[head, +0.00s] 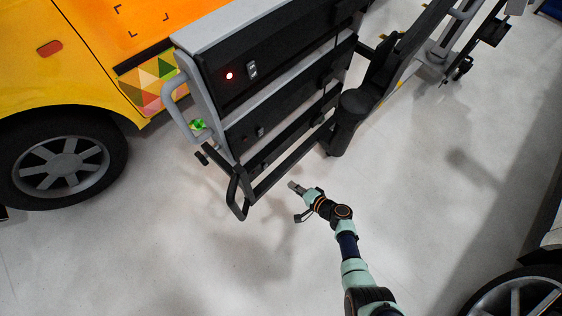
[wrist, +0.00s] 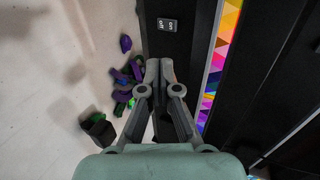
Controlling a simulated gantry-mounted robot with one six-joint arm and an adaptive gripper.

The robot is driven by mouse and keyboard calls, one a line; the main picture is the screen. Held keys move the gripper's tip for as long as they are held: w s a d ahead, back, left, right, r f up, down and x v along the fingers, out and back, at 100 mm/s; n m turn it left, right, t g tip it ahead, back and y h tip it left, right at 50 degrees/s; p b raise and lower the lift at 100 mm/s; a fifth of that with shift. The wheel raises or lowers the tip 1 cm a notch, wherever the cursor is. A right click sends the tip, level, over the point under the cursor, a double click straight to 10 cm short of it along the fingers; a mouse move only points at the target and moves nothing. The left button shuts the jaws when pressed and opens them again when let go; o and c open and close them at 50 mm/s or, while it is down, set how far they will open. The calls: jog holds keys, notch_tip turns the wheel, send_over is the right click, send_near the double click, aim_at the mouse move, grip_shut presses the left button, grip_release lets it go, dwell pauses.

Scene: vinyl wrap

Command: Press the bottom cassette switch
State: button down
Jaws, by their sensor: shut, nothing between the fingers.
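In the head view a frame holds stacked black cassettes. The top cassette (head: 290,60) has a rocker switch (head: 252,70) beside a lit red light (head: 229,76). The middle cassette (head: 285,113) has a smaller switch (head: 259,132). The bottom cassette (head: 290,143) is narrow from this angle, and its switch is too small to make out clearly. My gripper (head: 292,186) is in front of the lower part of the frame, apart from it. In the wrist view my gripper (wrist: 160,68) has its fingertips together, empty, below an on/off switch (wrist: 167,25) on a black panel; which cassette this is I cannot tell.
A black tubular handle (head: 238,195) juts from the frame's lower left. A yellow-orange vehicle (head: 70,60) stands behind it. In the wrist view, purple and green pieces (wrist: 122,75) and a dark bin (wrist: 98,128) lie left; a colourful strip (wrist: 218,55) runs right.

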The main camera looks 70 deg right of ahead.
jog(key=b, duration=0.5)
send_near(266, 166)
notch_tip(266, 166, down, 4)
jog(key=w+d, duration=0.1)
jog(key=w, duration=0.2)
jog(key=w+d+r, duration=0.1)
jog(key=shift+w+d, duration=0.35)
jog(key=shift+w, duration=0.05)
jog(key=shift+w+d, duration=0.15)
jog(key=shift+w, duration=0.15)
